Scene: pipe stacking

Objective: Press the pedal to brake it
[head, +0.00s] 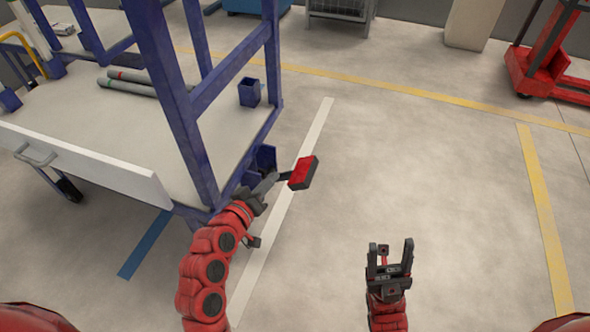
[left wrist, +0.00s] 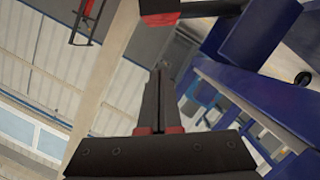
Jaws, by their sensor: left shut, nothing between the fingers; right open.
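The pedal (head: 303,172) is a red rectangular pad on a dark arm, sticking out from the lower corner of the blue cart frame (head: 190,130). My left gripper (head: 268,185) is shut and empty, just left of the pedal in the head view. Whether it touches the pedal arm cannot be told. In the left wrist view its closed fingers (left wrist: 160,75) point up the picture, and a red and dark part, probably the pedal, crosses the top edge. My right gripper (head: 390,250) is open and empty, over the floor at lower right, apart from the pedal.
The cart's blue posts and white-edged deck (head: 85,160) stand close to my left arm. Grey pipes (head: 135,85) lie on the deck. A red machine (head: 545,65) stands at the far right. The floor between is clear, with white and yellow lines.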

